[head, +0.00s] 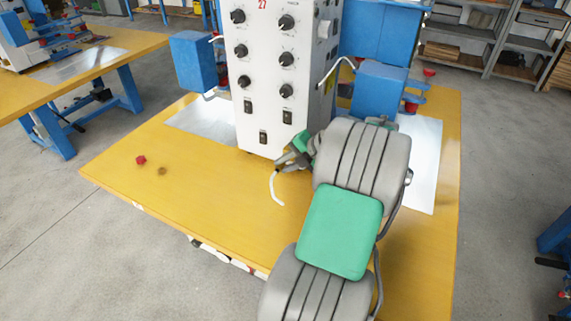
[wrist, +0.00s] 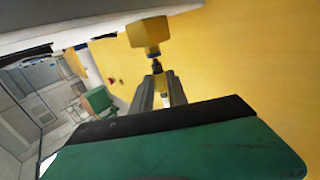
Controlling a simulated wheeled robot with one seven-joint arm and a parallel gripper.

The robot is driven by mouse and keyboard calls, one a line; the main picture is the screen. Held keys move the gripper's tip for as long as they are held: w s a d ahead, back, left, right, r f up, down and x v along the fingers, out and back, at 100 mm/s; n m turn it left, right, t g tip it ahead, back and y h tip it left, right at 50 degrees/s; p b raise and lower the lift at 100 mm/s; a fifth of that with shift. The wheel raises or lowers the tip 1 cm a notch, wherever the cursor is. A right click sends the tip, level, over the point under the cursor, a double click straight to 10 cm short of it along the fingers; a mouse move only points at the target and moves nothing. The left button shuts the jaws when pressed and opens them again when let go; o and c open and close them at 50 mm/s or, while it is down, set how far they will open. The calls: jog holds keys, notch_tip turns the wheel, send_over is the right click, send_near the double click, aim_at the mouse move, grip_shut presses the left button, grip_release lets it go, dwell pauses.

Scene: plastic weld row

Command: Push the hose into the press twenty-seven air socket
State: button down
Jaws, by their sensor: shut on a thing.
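The press with a red 27 (head: 262,4) is a white cabinet with several black knobs and switches on its front. My gripper (head: 284,165) is close to the cabinet's lower right front, above the table. It is shut on a pale hose (head: 276,190), which hangs and curves below the fingers. The hose shows pale between the fingers (wrist: 166,99). I cannot tell whether hose and fitting touch.
The yellow table (head: 200,190) is mostly clear at front left. A red knob-like piece (head: 140,160) and a small brown piece (head: 162,171) lie there. Blue housings (head: 193,62) flank the press. Another yellow bench (head: 100,58) stands at back left.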

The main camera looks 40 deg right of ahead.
jog(key=shift+w+d, duration=0.15)
jog(key=shift+d, duration=0.3)
dwell(0.5)
jog(key=c, duration=1.2)
grip_release()
jog(key=shift+r, duration=0.1)
